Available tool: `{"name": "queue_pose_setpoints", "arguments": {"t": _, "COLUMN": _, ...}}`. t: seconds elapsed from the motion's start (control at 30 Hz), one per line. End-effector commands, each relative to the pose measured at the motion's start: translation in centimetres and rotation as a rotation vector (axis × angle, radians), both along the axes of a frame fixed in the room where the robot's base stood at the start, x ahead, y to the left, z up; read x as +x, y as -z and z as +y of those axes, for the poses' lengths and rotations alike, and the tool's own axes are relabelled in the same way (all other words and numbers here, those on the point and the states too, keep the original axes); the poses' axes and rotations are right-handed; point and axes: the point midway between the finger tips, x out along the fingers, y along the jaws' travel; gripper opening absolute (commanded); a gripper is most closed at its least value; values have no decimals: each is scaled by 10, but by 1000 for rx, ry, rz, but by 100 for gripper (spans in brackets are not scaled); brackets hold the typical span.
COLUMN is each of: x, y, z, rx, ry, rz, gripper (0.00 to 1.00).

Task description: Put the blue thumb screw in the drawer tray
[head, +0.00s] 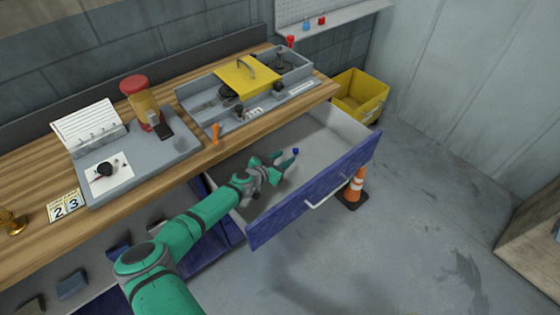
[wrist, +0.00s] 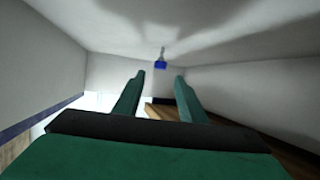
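The drawer tray (head: 330,135) is pulled out under the bench, pale inside, with a blue front panel. My gripper (head: 285,158) is inside the drawer's space, low over its floor. In the wrist view my gripper (wrist: 160,76) has its two green fingers apart with nothing between them. The blue thumb screw (wrist: 160,65) shows just past the fingertips, blue head and thin grey shank, against the pale drawer interior. In the head view the blue thumb screw (head: 295,151) is a small blue spot by the fingertips. I cannot tell whether it touches the floor.
The wooden bench (head: 160,185) above holds a grey tray (head: 190,148), a red-lidded jar (head: 140,98) and a grey fixture with a yellow cover (head: 245,75). An orange screw (head: 215,133) is at the bench edge. A yellow bin (head: 360,92) and traffic cone (head: 355,187) stand beside the drawer.

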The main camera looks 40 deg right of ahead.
Motion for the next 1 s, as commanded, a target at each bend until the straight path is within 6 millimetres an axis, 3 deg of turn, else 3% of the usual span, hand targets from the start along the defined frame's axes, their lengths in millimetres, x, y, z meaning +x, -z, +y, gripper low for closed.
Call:
{"name": "queue_pose_setpoints", "arguments": {"t": 0.1, "x": -4, "y": -7, "z": 13, "rx": -1, "ry": 0, "rz": 0, "gripper": 37}}
{"name": "queue_pose_setpoints", "arguments": {"t": 0.33, "x": -8, "y": -10, "z": 22, "rx": 0, "ry": 0, "rz": -1, "gripper": 37}}
{"name": "queue_pose_setpoints", "arguments": {"t": 0.87, "x": -8, "y": -10, "z": 22, "rx": -2, "ry": 1, "rz": 1, "gripper": 37}}
{"name": "queue_pose_setpoints", "arguments": {"t": 1.0, "x": -17, "y": -21, "z": 9, "rx": -43, "ry": 16, "rz": 30, "gripper": 37}}
